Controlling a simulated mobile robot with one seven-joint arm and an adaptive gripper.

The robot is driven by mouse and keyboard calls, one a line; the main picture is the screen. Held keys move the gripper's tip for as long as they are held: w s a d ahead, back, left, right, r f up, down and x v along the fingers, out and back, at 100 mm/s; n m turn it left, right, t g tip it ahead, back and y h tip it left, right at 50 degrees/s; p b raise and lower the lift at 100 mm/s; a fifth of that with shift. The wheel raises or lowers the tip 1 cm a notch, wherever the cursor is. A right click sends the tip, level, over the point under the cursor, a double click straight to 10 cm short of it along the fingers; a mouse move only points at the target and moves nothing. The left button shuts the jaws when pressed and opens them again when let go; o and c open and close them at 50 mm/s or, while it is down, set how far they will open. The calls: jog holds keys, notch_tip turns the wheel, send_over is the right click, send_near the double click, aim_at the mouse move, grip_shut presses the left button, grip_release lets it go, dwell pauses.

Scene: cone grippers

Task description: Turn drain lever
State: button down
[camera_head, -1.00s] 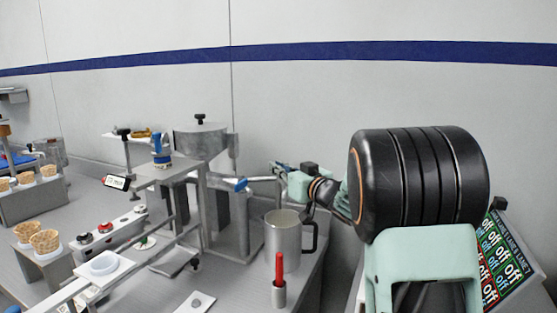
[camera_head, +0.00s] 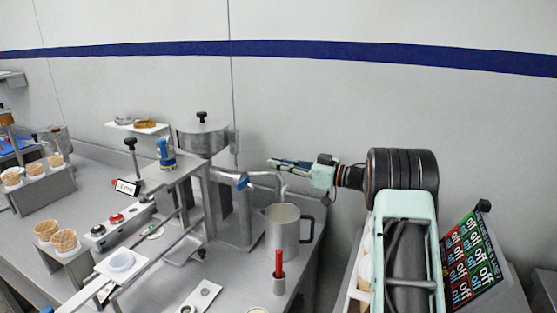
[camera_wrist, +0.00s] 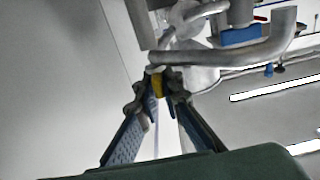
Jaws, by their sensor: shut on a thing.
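The steel drain pipe (camera_head: 268,178) runs right from the steel machine and bends down above a steel jug. A small blue lever handle (camera_head: 242,183) sits where the pipe meets the machine. In the wrist view the curved pipe (camera_wrist: 245,52) crosses the top, with a blue part (camera_wrist: 240,35) behind it that looks like the lever. My gripper (camera_head: 271,161) comes from the right, just above the pipe in the picture, right of the blue handle. In the wrist view my gripper (camera_wrist: 161,84) has its fingertips together on a small yellow piece (camera_wrist: 157,84). Whether this piece belongs to the lever cannot be told.
The jug (camera_head: 283,236) stands under the pipe, with a red-tipped holder (camera_head: 279,272) in front. The lidded pot (camera_head: 203,137) is left of the pipe. Waffle cones (camera_head: 64,240) stand at left. A lane-label panel (camera_head: 472,255) is at right.

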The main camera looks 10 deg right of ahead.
jog(key=shift+r, duration=0.15)
dwell(0.3)
jog(key=c, duration=2.1)
grip_release()
notch_tip(320, 180, up, 10)
jog(key=shift+a+f, duration=0.1)
